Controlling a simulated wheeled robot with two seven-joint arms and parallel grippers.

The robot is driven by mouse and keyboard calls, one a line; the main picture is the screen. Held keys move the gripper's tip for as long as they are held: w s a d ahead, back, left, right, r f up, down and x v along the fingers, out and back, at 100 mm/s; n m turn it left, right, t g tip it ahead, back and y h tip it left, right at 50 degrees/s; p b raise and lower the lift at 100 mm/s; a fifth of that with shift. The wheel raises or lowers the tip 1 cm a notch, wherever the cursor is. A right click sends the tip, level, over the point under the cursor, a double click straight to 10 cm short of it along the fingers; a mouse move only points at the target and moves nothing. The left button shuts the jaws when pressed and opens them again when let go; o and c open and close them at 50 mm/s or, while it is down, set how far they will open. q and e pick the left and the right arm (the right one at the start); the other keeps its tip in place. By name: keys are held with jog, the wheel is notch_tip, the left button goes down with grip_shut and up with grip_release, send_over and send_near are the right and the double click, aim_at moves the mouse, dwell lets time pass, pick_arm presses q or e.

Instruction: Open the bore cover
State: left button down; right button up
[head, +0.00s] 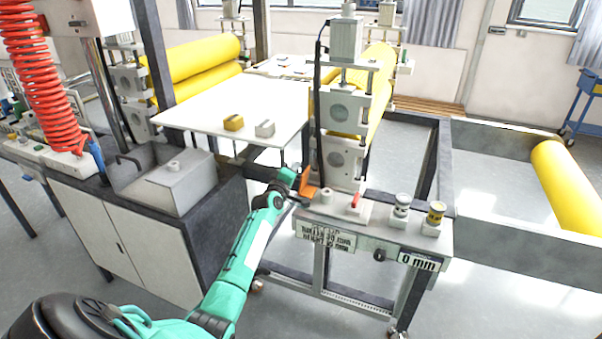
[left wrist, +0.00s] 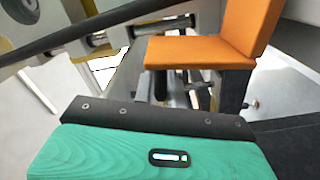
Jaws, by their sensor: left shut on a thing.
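An orange angled flap, which looks like the bore cover (head: 309,184), stands at the left side of the roller stand, just above the control ledge. It shows large in the left wrist view (left wrist: 205,50) as two orange faces meeting at an angle, beside a black part. My left gripper (head: 299,190) reaches it from the front left and is shut on it. The exact grip and the bore behind it are hidden. My right gripper is in neither view.
The control ledge (head: 430,247) holds a red switch (head: 356,201) and knobs close to the right of the gripper. A black cable (head: 317,110) hangs beside the roller stand (head: 343,155). A white table (head: 200,118) and a cabinet (head: 150,245) stand to the left.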

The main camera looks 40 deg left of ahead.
pick_arm(q)
jog(key=shift+s+a+f+n, duration=0.1)
jog(key=shift+a+f+n, duration=0.2)
jog(key=shift+f, duration=0.1)
jog(key=shift+s+a+f+n+b, duration=0.1)
jog(key=shift+a+f+n+b, duration=0.3)
jog(key=shift+n, duration=0.3)
jog(key=c, duration=1.5)
grip_release()
jog(key=shift+r, duration=0.1)
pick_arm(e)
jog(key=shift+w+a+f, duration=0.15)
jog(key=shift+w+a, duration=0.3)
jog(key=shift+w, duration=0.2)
